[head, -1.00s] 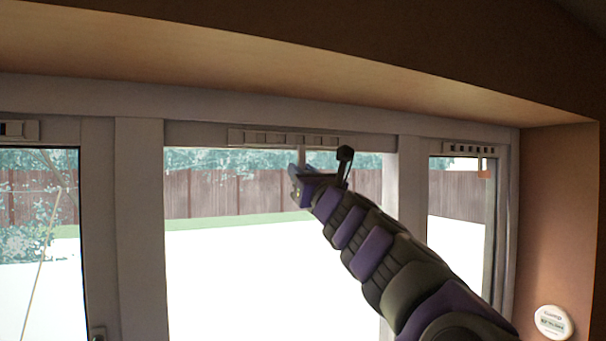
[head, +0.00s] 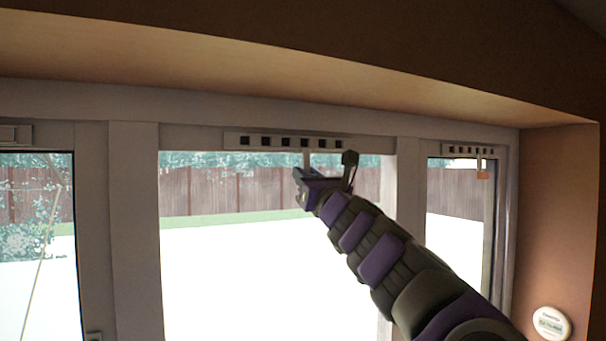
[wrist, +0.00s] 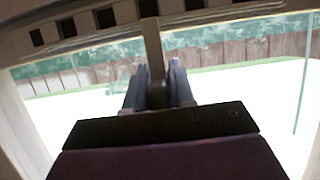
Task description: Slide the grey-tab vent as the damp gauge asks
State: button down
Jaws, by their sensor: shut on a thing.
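The middle vent (head: 285,142) is a pale strip on the top frame of the middle window, with a row of dark open slots. A grey tab (head: 306,158) hangs from it, right of its middle. My gripper (head: 303,177) reaches up from the lower right and is shut on the tab. In the wrist view, the tab (wrist: 153,45) runs down from the vent (wrist: 88,22) between my fingers (wrist: 157,88), which hide its lower end. The damp gauge (head: 551,323) is a white round device on the right wall; its small display is too blurred to read.
A right vent (head: 472,150) with dark slots and an orange-ended tab (head: 483,174) is on the right window. A left vent (head: 15,135) is cut by the picture edge; no dark slots show there. A plaster overhang (head: 290,95) juts above the windows.

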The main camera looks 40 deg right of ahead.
jog(key=shift+d, duration=0.2)
jog(key=shift+a, duration=0.1)
jog(key=c, duration=1.1)
grip_release()
jog(key=shift+s, duration=0.1)
jog(key=shift+c, duration=0.2)
jog(key=shift+o, duration=0.5)
jog(key=shift+d, duration=0.25)
jog(key=shift+d+f, duration=0.1)
